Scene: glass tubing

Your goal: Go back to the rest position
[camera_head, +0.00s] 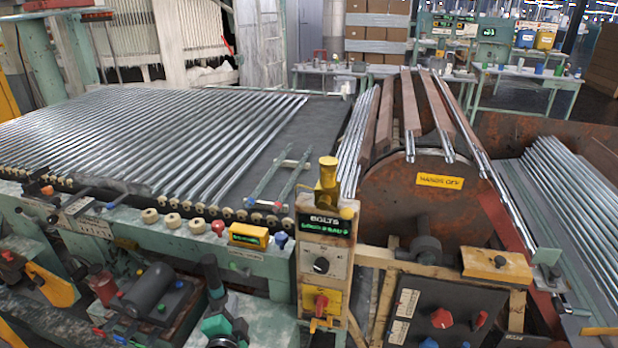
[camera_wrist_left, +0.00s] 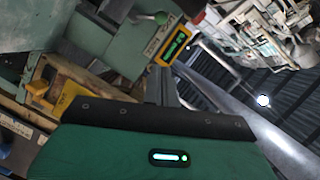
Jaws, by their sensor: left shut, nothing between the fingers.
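My left gripper (camera_head: 211,268) is low in the head view, left of the control post. It is dark and points up, with a green part of my wrist below it. In the left wrist view the narrow grey fingers (camera_wrist_left: 163,86) rise past a dark edge, together and empty. A yellow box with a green display (camera_head: 248,236) is on the machine front beyond the gripper; it also shows in the left wrist view (camera_wrist_left: 175,46). My right gripper is not in view.
A roller bed (camera_head: 323,118) carries many glass tubes at left. A control post (camera_head: 322,265) with a yellow top stands near the middle. A large rusty drum (camera_head: 415,205) is right of it. A dark control box (camera_head: 436,318) sits in front. More tubes lie at far right.

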